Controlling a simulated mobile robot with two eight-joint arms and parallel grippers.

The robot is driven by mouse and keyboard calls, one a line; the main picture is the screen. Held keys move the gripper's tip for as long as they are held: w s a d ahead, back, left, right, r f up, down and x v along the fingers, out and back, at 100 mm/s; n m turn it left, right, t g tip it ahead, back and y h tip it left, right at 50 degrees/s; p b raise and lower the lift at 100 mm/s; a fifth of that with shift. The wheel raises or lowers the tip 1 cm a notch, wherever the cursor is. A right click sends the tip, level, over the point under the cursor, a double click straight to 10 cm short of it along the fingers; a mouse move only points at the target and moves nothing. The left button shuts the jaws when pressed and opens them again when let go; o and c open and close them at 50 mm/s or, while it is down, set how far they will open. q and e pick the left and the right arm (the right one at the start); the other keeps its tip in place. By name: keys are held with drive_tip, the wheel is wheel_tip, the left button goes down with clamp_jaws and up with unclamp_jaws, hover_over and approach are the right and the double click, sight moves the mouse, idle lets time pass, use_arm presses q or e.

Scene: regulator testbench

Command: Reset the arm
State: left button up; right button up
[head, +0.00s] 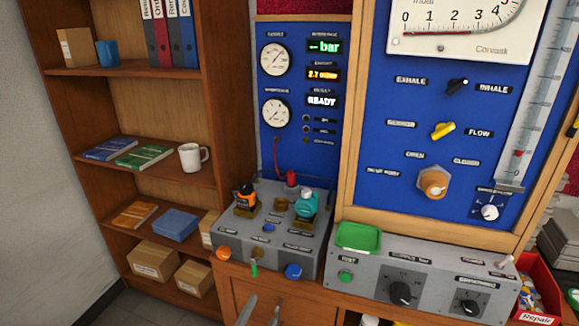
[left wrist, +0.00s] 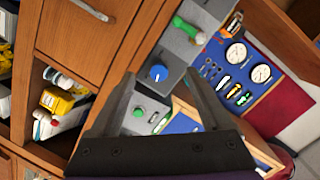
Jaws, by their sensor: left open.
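My left gripper (head: 262,312) shows at the bottom edge of the head view, its two fingers apart and empty, in front of the grey test bench box (head: 225,262). In the left wrist view the gripper (left wrist: 162,80) has its fingers spread, and a blue knob (left wrist: 157,74) appears between them, with no visible contact. The same box carries an orange knob (head: 223,253), a green lever (head: 254,269) and a blue knob (head: 293,271) along its front. An orange-and-black regulator (head: 246,196) and a teal one (head: 307,204) sit on top. My right gripper is out of view.
A grey console (head: 425,285) with black dials and a green tray (head: 358,237) stands to the right. Blue gauge panels (head: 300,160) rise behind. A wooden shelf (head: 135,72) is at left. Wooden drawers (left wrist: 90,40) lie below the bench, and a red bin (head: 540,290) is at far right.

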use_arm(q)
drive_tip(key=s+a+r+n+g+y+p, duration=0.1)
drive_tip(key=s+a+n+g+p, duration=0.2)
drive_tip(key=s, duration=0.6)
drive_tip(key=s+a+n+g+y+p, duration=0.2)
drive_tip(key=s+a+n+g+p, duration=0.2)
drive_tip(key=s+a+n+g, duration=0.3)
drive_tip(key=s+n, duration=0.1)
drive_tip(key=n, duration=0.2)
drive_tip(key=shift+s+a+r+y, duration=0.3)
drive_tip(key=shift+s+a+r, duration=0.05)
drive_tip(key=shift+s+a, duration=0.05)
idle(0.4)
